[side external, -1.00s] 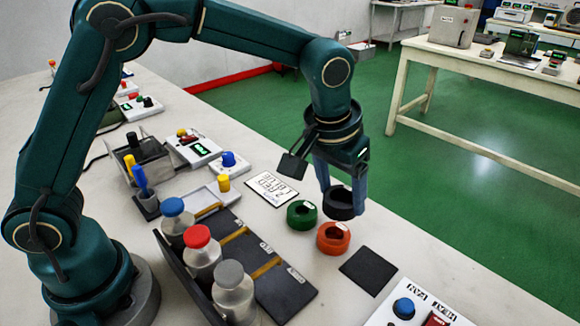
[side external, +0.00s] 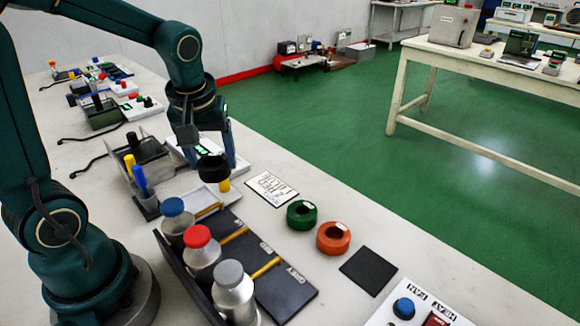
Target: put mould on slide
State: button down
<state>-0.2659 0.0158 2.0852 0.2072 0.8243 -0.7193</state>
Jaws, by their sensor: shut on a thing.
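My gripper (side external: 212,172) is shut on a black ring-shaped mould (side external: 212,169). It holds the mould above the pale flat tray-like piece (side external: 196,199) with a yellow knob, which looks like the slide. The mould seems raised clear of it, but the exact gap is hard to judge. The mould and gripper hide part of the slide and the white box behind. A green ring mould (side external: 294,218) and an orange ring mould (side external: 326,244) sit on the bench to the right.
Bottles with blue (side external: 172,206), red (side external: 197,236) and grey (side external: 229,273) caps stand in a dark rack in front. A grey bin (side external: 150,157) and a pen cup (side external: 148,209) stand left of the slide. A black square pad (side external: 368,271) lies at right, near a button panel (side external: 405,308).

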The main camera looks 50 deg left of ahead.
jog(key=s+a+n, duration=0.2)
jog(key=s+a, duration=0.1)
jog(key=a, duration=0.1)
jog(key=shift+d+f, duration=0.1)
jog(key=shift+f, duration=3.7)
jog(key=shift+f, duration=0.25)
grip_release()
notch_tip(320, 180, up, 7)
